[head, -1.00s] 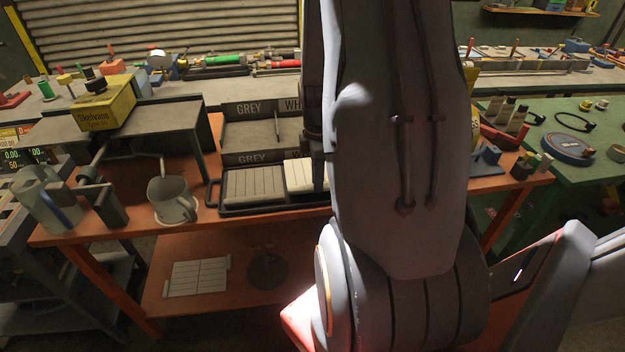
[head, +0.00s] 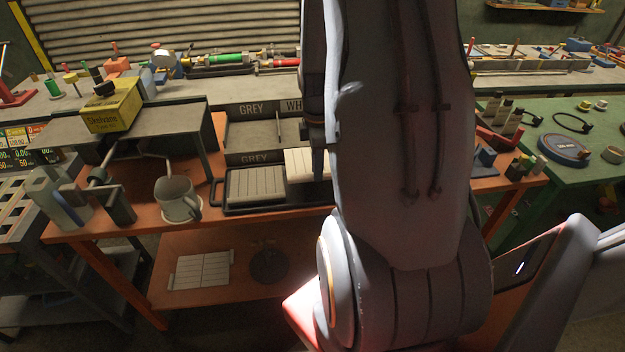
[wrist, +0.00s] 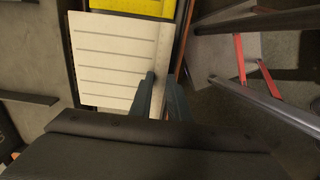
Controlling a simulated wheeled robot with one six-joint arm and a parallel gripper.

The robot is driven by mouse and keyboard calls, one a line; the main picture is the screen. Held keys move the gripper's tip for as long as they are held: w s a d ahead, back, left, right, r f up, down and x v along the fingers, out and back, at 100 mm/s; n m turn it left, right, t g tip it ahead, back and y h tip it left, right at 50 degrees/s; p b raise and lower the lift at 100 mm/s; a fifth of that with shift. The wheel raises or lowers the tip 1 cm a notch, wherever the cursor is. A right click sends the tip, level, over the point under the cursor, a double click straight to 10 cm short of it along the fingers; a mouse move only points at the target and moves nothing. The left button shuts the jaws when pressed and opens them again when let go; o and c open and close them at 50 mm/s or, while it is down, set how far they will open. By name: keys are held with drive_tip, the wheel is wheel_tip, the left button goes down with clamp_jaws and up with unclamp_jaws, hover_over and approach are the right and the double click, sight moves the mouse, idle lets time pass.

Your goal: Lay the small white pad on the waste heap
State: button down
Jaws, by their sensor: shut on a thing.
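A small white pad (head: 303,163) with straight grooves is held just above the right part of the dark tray (head: 232,208). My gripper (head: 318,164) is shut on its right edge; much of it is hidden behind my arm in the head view. In the wrist view, the two fingers of my gripper (wrist: 160,95) pinch the edge of the white pad (wrist: 112,60), which spreads out to the left. I cannot pick out a waste heap with certainty in either view.
A grey pad (head: 257,186) lies in the tray's left part. A grey mug (head: 177,198) stands left of it on the orange bench. A labelled rack (head: 255,131) stands behind. A pale lined panel (head: 202,270) and a dark round thing (head: 269,264) are on the lower shelf.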

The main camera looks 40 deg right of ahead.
drive_tip(key=shift+r+p, duration=1.45)
drive_tip(key=shift+r, duration=0.4)
drive_tip(key=shift+a, duration=0.1)
